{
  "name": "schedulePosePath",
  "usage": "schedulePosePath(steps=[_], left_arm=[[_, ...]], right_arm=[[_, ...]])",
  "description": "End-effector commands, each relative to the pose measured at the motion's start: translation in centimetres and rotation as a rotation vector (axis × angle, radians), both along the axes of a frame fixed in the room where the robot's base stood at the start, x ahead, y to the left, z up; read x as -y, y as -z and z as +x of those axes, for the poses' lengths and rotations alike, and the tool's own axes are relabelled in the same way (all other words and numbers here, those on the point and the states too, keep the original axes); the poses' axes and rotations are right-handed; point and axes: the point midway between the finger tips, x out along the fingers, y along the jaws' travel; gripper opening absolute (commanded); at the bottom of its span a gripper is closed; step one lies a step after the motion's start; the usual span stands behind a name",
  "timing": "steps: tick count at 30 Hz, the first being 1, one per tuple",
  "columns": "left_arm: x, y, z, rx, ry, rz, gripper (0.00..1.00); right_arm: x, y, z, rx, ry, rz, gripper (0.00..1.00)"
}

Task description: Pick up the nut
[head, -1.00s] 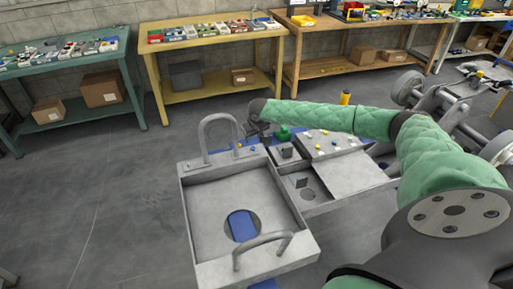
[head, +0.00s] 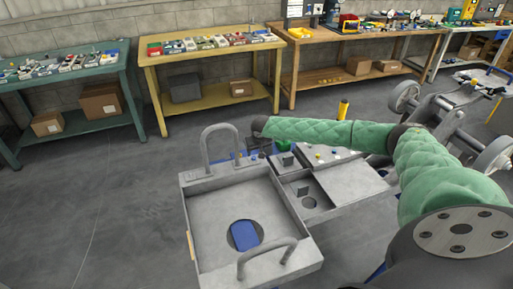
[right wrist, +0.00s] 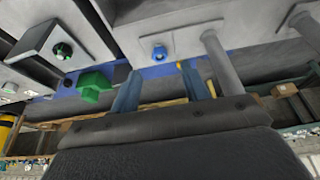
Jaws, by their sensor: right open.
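A small blue nut (right wrist: 160,53) sits on a light grey plate in the right wrist view, between and just beyond my right fingertips. A green nut (right wrist: 63,50) sits on a grey block to its left. The task does not say which nut is meant. My right gripper (right wrist: 160,78) is open, with nothing seen between its fingers. In the head view my right gripper (head: 257,148) is small and dark at the far edge of the grey tray, and the nuts are too small to make out there. My left gripper is not in view.
A grey tray (head: 190,220) with two hoop handles and a round hole stands in front. A bright green piece (right wrist: 95,85) and a grey post (right wrist: 222,65) flank the gripper. Yellow (head: 210,53) and teal (head: 70,75) benches stand behind. Open floor lies at left.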

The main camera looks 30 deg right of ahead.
Motion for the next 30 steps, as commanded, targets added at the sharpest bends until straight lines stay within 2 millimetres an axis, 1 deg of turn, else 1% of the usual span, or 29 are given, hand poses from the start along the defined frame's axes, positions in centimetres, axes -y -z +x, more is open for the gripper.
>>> schedulePosePath(steps=[6,12,23,24,26,30], left_arm=[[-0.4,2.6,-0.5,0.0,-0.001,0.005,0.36],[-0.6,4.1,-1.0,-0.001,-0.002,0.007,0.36],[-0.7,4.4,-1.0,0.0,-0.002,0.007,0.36],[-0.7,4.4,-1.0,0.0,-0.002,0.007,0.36],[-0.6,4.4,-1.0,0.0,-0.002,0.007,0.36],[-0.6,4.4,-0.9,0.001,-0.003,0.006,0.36]], right_arm=[[0.2,2.6,1.1,-0.002,0.0,0.0,0.45],[0.4,4.1,1.6,-0.001,0.0,-0.001,0.45],[0.4,4.5,1.7,0.0,0.0,0.0,0.45],[0.4,4.5,1.7,0.0,0.0,0.0,0.42],[0.4,4.5,1.7,0.0,0.0,0.0,0.3],[0.4,4.5,1.7,0.0,0.0,0.0,0.02]])
